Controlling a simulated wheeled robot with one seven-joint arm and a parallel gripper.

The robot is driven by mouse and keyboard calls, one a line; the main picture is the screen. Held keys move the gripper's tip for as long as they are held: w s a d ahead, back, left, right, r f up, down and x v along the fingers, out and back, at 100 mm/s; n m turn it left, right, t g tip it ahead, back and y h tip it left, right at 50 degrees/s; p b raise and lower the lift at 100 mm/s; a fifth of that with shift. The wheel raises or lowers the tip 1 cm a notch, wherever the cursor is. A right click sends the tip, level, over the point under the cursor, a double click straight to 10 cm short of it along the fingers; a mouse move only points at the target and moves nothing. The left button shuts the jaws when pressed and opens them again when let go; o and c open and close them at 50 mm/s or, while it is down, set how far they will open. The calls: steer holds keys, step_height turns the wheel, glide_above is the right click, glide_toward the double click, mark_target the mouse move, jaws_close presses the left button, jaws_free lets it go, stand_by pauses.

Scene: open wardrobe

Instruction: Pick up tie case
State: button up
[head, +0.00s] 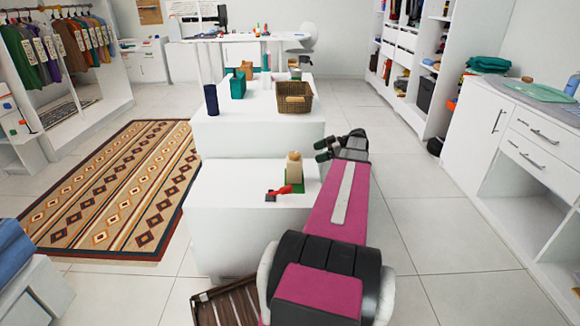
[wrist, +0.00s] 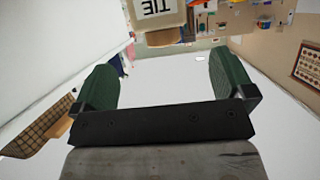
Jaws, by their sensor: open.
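A cream case with a label reading TIE (wrist: 155,10) shows upside down at the top edge of the wrist view, partly cut off, with a tan end. It appears to be the cream, tan-topped upright object (head: 294,168) on the near white step in the head view. My gripper (head: 322,149) is just right of it and slightly higher in the picture. In the wrist view, my gripper's green fingers (wrist: 162,80) are wide apart with nothing between them. The case lies beyond the fingers, not touching them.
A red-handled item (head: 278,193) and something green lie at the case's foot. A wicker basket (head: 293,98), a dark blue cup (head: 211,99) and a teal box (head: 237,87) stand on the step behind.

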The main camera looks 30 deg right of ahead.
mark_target(296, 160)
steer(key=x, duration=1)
steer(key=shift+w+a+f, duration=0.15)
steer(key=shift+a+f, duration=0.1)
steer(key=shift+a, duration=0.05)
steer(key=c, duration=1.3)
steer(key=shift+r, duration=0.1)
